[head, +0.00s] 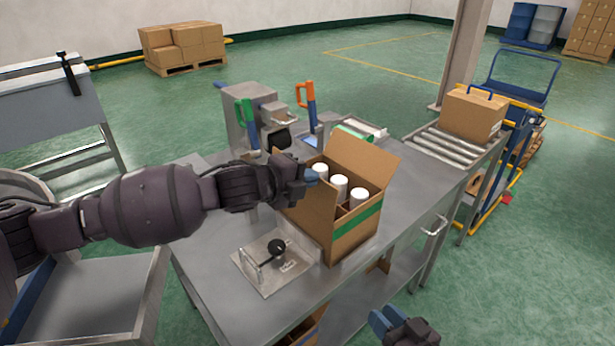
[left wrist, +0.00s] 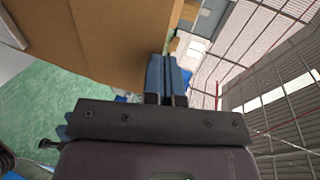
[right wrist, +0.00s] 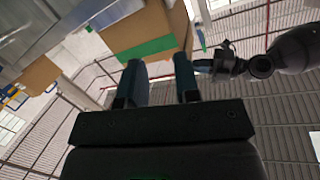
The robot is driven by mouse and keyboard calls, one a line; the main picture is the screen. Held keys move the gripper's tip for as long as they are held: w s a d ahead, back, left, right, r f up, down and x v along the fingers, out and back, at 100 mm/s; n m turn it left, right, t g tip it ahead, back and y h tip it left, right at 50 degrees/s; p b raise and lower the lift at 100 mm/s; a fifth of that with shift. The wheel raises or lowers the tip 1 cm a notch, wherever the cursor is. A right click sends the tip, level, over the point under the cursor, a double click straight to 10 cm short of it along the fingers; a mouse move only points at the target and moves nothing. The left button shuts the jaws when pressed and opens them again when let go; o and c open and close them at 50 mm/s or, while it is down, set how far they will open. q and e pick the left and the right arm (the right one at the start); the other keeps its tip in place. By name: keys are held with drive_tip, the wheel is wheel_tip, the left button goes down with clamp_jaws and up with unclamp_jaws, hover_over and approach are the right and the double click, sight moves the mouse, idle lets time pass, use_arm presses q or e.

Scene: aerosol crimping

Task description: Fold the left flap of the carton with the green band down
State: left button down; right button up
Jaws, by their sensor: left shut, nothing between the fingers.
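The carton with the green band (head: 356,233) stands open on the metal table and holds white-topped cans (head: 340,185). Its left flap (head: 308,207) stands up along the left side, partly hidden by my arm. Another flap (head: 364,160) stands up at the back. My left gripper (head: 309,174) is shut and empty at the left flap's upper edge; contact is unclear. In the left wrist view, its closed blue fingers (left wrist: 167,75) are beside a large cardboard face (left wrist: 100,40). My right gripper (head: 385,320) is open and empty, low in front of the table; its fingers show apart in the right wrist view (right wrist: 161,85).
A machine with a green handle (head: 244,110) and an orange handle (head: 306,92) stand behind. A roller conveyor (head: 440,146) carries a closed carton (head: 472,117) at right.

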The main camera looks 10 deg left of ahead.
drive_tip(key=s+d+f+m+h, duration=0.2)
drive_tip(key=s+d+f+h, duration=0.3)
drive_tip(key=s+d, duration=0.3)
drive_tip(key=s+d+f+m+g+h, duration=0.1)
drive_tip(key=s+d+f+m+h, duration=0.1)
drive_tip(key=s+d+f+h, duration=0.3)
drive_tip(key=s+d, duration=0.3)
drive_tip(key=d, duration=0.3)
drive_tip(key=shift+d+f+h, duration=0.4)
